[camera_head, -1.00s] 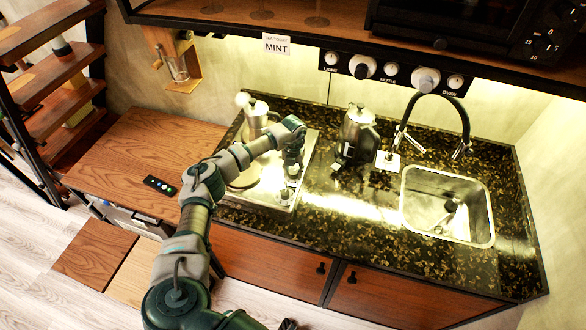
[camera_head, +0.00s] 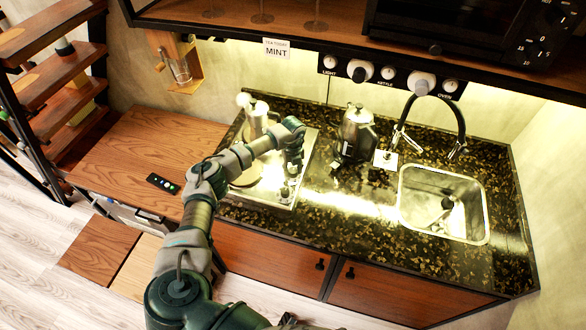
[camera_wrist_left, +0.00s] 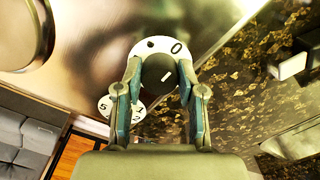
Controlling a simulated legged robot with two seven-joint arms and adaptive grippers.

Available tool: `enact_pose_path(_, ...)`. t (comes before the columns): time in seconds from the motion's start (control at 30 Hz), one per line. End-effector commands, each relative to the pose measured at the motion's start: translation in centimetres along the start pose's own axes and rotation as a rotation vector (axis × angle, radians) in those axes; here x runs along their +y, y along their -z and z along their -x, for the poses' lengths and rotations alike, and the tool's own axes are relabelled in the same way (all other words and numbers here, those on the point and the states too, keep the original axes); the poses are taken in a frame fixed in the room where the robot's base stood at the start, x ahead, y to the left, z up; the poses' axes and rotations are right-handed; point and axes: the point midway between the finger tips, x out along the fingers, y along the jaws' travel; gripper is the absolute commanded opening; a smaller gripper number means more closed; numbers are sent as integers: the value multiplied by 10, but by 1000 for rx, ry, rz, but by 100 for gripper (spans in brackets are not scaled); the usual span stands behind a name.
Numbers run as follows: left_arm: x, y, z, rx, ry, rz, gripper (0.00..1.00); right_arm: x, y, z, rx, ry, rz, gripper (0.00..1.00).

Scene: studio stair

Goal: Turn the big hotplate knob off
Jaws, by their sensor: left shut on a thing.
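The hotplate (camera_head: 302,150) is a pale metal unit on the dark counter. My left gripper (camera_head: 291,176) reaches down over its front right part. In the left wrist view the gripper (camera_wrist_left: 160,78) has its fingers closed on both sides of a round black hotplate knob (camera_wrist_left: 157,73). A white dial with a 0 and a black dot shows behind the knob. The knob's short white mark slants up and right, roughly towards the 0 side. A second white numbered dial (camera_wrist_left: 122,108) is partly hidden by the left finger. I cannot tell by size which knob is the big one.
A moka pot (camera_head: 257,118) stands at the back of the hotplate. A kettle (camera_head: 356,132) stands to its right, then a tap and sink (camera_head: 402,205). A wooden side table (camera_head: 130,165) with a small dark remote (camera_head: 162,183) is to the left. An overhead shelf carries more knobs.

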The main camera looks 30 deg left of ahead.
Motion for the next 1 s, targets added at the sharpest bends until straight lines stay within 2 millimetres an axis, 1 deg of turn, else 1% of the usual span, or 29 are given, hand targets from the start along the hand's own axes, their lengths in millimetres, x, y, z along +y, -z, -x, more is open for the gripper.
enact_pose_path(0.03, -3, -4, 6, -11, 13, 6, 4, 0, 0, 1, 0, 0, 0, 100)
enact_pose_path(0.37, -2, -4, 6, -11, 12, 8, 4, 0, 0, 0, -1, 0, -1, 100)
enact_pose_path(0.4, -2, -4, 6, -11, 12, 7, 46, 0, 0, 0, -1, 0, -1, 100)
enact_pose_path(0.47, -2, -4, 5, -10, 10, 7, 61, 0, 0, 0, -1, 0, -1, 100)
enact_pose_path(0.5, -2, -3, 4, -8, 9, 6, 64, 0, 0, 0, -1, 0, -1, 100)
enact_pose_path(0.73, 0, -1, 2, -4, 4, 5, 64, -1, 1, 0, 0, 2, -2, 100)
enact_pose_path(0.83, 0, -1, 5, -4, 3, 4, 64, -1, 1, 0, 3, 1, -2, 100)
enact_pose_path(0.93, -1, -1, 16, -5, 4, 4, 64, -1, 0, 0, 2, 1, -2, 100)
enact_pose_path(1.0, -1, -2, 30, -6, 4, 5, 64, -1, 0, 0, 2, 1, -2, 100)
